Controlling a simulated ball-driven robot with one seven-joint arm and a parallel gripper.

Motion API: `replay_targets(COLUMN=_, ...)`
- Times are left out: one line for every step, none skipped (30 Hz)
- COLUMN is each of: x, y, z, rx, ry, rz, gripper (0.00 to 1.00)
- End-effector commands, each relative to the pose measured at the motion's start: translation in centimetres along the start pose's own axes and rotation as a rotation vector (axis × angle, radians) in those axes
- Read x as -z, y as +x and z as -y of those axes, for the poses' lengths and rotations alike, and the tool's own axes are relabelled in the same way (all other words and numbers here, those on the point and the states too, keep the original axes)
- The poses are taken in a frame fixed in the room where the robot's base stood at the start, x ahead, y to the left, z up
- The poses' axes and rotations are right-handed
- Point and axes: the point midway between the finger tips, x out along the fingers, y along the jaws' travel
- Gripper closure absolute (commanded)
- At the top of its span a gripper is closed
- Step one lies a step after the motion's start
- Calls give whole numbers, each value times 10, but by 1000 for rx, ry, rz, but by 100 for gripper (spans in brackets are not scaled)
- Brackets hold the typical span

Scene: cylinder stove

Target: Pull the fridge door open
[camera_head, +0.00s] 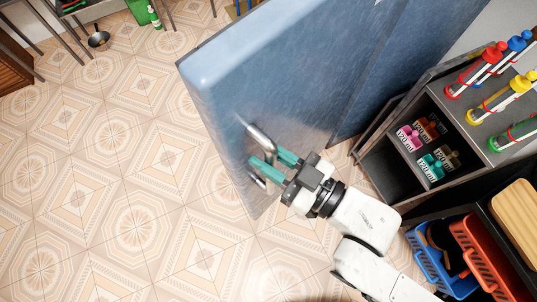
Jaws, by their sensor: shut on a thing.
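The fridge door (225,95) is a large blue panel seen from above at a slant, in the middle of the head view. Its curved silver handle (261,138) is near the door's lower part in the picture. My gripper (274,164) has teal fingers and reaches the handle from the lower right. The fingers are shut on the handle, with one on each side of its bar. The fingers and the gripper body hide part of the handle. Another blue fridge surface (397,75) lies to the right of the door; I cannot tell how wide any gap is.
A dark shelf unit (382,172) with small labelled bottles and coloured tubes stands at the right. Blue (428,262) and orange (481,250) crates are below it. Tiled floor (110,180) left of the door is clear. A metal pan (98,39) lies at top left.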

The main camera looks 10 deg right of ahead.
Motion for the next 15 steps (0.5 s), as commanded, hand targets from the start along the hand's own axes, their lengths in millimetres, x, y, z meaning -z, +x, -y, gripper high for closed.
replay_targets(x=0, y=0, z=1, rx=2, ry=1, rz=0, gripper=100)
replay_targets(x=0, y=0, z=1, rx=2, ry=1, rz=0, gripper=100)
replay_targets(x=0, y=0, z=1, rx=2, ry=1, rz=0, gripper=100)
replay_targets(x=0, y=0, z=1, rx=2, ry=1, rz=0, gripper=100)
replay_targets(x=0, y=0, z=1, rx=2, ry=1, rz=0, gripper=100)
replay_targets(x=0, y=0, z=1, rx=2, ry=1, rz=0, gripper=100)
replay_targets(x=0, y=0, z=1, rx=2, ry=1, rz=0, gripper=100)
replay_targets(x=0, y=0, z=1, rx=2, ry=1, rz=0, gripper=100)
replay_targets(x=0, y=0, z=1, rx=2, ry=1, rz=0, gripper=71)
replay_targets(x=0, y=0, z=1, rx=2, ry=1, rz=0, gripper=68)
replay_targets(x=0, y=0, z=1, rx=2, ry=1, rz=0, gripper=65)
replay_targets(x=0, y=0, z=1, rx=1, ry=1, rz=0, gripper=62)
replay_targets(x=0, y=0, z=1, rx=1, ry=1, rz=0, gripper=59)
replay_targets(x=0, y=0, z=1, rx=1, ry=1, rz=0, gripper=56)
replay_targets(x=0, y=0, z=1, rx=1, ry=1, rz=0, gripper=54)
